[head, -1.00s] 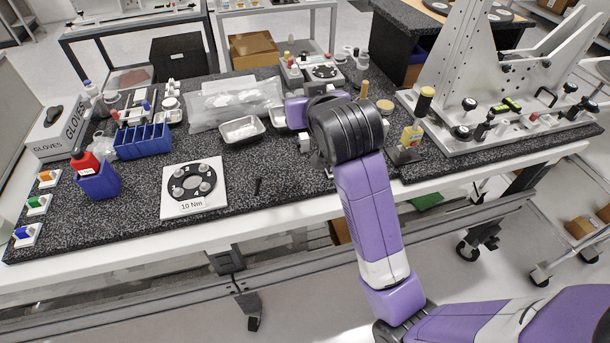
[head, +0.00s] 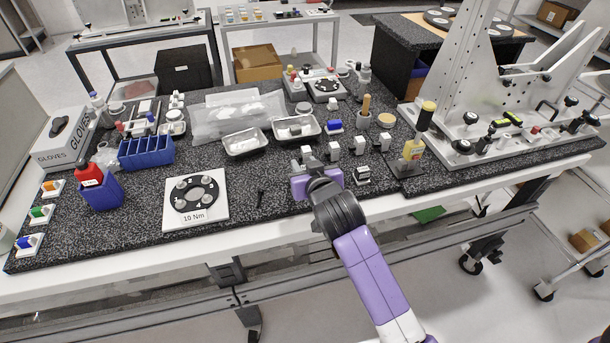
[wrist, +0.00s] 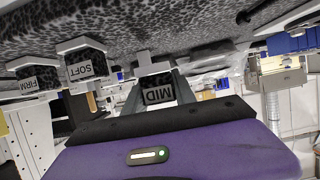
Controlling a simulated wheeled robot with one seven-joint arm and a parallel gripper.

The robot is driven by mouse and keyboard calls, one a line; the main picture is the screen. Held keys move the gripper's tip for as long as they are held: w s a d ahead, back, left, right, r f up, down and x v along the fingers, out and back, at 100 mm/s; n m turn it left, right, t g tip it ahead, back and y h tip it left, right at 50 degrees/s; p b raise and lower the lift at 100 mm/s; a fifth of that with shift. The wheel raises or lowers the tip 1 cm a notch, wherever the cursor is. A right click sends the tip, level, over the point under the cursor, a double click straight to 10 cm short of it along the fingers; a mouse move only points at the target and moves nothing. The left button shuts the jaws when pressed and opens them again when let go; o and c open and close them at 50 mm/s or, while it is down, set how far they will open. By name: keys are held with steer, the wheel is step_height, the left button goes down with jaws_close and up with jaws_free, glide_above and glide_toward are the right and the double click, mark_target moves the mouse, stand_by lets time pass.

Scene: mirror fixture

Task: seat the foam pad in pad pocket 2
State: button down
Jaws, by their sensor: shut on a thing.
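My gripper (head: 308,167) is low over the worktop near its front middle, pointing away from me. In the wrist view, its two grey fingers (wrist: 158,88) are shut on a small block labelled MID (wrist: 158,94), whose label reads upside down. Its white top (head: 307,152) shows just beyond my gripper in the head view. Two similar white blocks stand to its right, SOFT (head: 334,151) and FIRM (head: 360,145); their labels (wrist: 85,68) and (wrist: 28,84) show in the wrist view. I cannot make out pad pocket 2. The grey mirror fixture (head: 480,70) stands at the right.
A small black-and-white block (head: 362,175) is right of my gripper. Two metal trays (head: 245,142) (head: 297,129) lie behind. A 10 Nm plate (head: 195,200) is at left; worktop between is mostly clear.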

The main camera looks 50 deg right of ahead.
steer(key=shift+f+p, duration=0.3)
steer(key=shift+f, duration=1.65)
steer(key=shift+f, duration=0.1)
steer(key=shift+f, duration=0.15)
steer(key=c, duration=1)
jaws_free()
